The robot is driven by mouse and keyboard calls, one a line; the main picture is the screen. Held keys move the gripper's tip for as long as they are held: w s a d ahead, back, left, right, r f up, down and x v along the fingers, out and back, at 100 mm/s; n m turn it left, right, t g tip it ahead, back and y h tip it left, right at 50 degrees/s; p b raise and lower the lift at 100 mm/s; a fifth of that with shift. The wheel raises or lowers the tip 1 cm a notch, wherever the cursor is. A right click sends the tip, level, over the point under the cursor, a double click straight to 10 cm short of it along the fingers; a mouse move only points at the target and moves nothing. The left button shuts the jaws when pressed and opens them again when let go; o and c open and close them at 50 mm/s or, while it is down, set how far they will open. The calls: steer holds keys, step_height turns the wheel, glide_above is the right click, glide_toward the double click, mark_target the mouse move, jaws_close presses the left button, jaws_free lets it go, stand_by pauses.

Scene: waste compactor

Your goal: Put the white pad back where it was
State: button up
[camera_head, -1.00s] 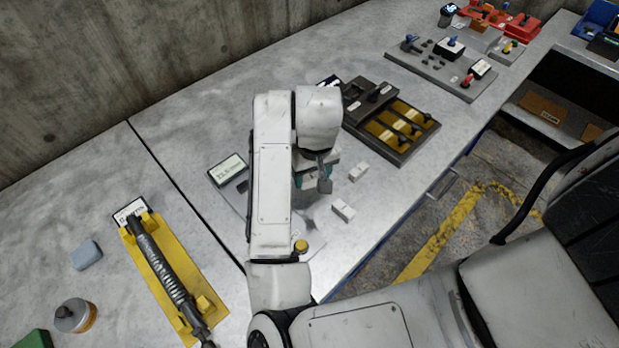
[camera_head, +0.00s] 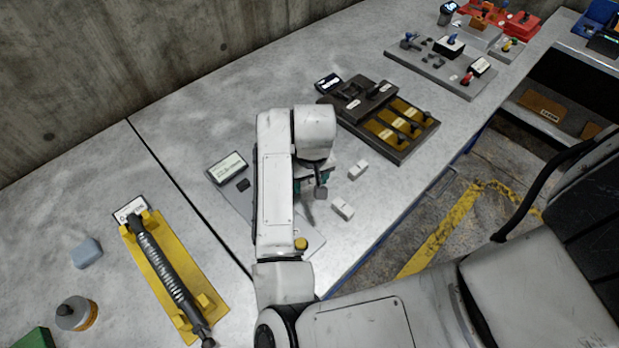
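Two small white blocks lie on the grey worktop in front of my arm, an upper one (camera_head: 358,169) and a lower one (camera_head: 343,208). A pale, rounded pad (camera_head: 87,252) lies on the worktop at the far left. I cannot tell which of these is the white pad. My gripper (camera_head: 314,187) points down over the worktop, just left of the two white blocks. It is mostly hidden by my arm, with a bit of teal and a grey tip showing. I cannot see what, if anything, is between its fingers.
A yellow holder (camera_head: 212,300) with a dark spring damper (camera_head: 163,267) is at left. A dark tray (camera_head: 395,152) with yellow inserts stands beyond the blocks. The worktop's right edge is near.

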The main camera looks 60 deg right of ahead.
steer(key=o, duration=0.3)
steer(key=shift+o, duration=0.2)
step_height(320, 180, up, 12)
steer(key=s, duration=0.1)
steer(key=shift+a+r+p, duration=0.15)
steer(key=shift+a+p, duration=0.2)
steer(key=shift+a, duration=0.1)
